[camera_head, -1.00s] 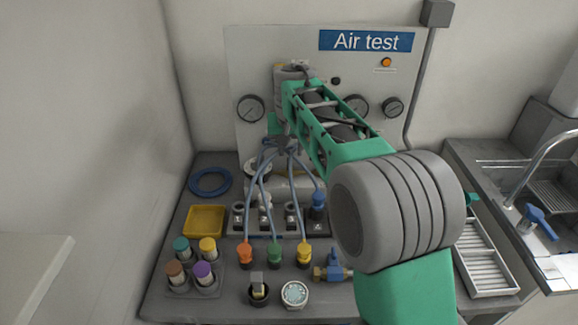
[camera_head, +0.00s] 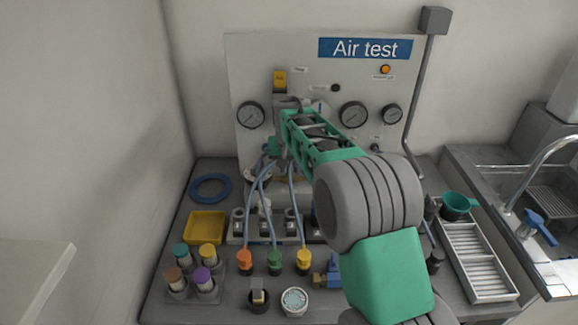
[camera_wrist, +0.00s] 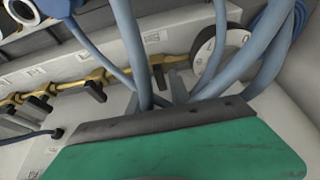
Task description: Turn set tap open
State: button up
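Several black lever taps (camera_wrist: 93,90) sit along a yellow pipe (camera_wrist: 65,86) under a grey strip in the wrist view. I cannot read which one is the set tap. My gripper (camera_wrist: 172,84) points toward the pipe, close to the lever nearest the round white-rimmed dial (camera_wrist: 222,50). Its green and dark housing fills the bottom of the wrist view. Blue hoses cross in front, and the fingers are mostly hidden, so I cannot tell their opening or any contact. In the head view my gripper (camera_head: 275,150) is low at the panel, partly hidden by my arm.
The Air test panel (camera_head: 290,60) carries gauges (camera_head: 250,114) and a yellow part (camera_head: 280,80). Blue hoses (camera_head: 268,215) run to coloured connectors (camera_head: 275,260) on the bench. A brass valve with a blue handle (camera_head: 328,272), yellow tray (camera_head: 205,227) and green cup (camera_head: 456,205) stand around.

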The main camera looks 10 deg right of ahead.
grip_shut()
